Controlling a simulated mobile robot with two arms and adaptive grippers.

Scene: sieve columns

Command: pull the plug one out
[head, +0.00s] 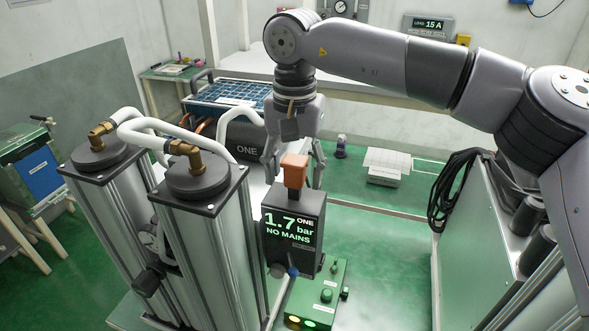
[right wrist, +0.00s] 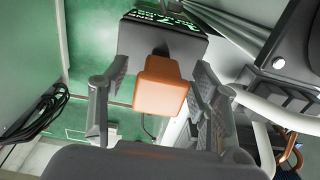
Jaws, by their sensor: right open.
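In the right wrist view the plug (right wrist: 160,87) lies between the two fingers, with space visible on both sides. My right gripper (head: 293,174) points down from above, open, with its fingers on either side of the plug. In the right wrist view the gripper (right wrist: 158,76) holds nothing. The box's lit screen (right wrist: 165,17) shows past the plug. My left gripper is not in view.
Two metal columns (head: 205,245) with brass fittings and white hoses stand close left of the box. A green control box (head: 318,295) with lit lamps sits at its foot.

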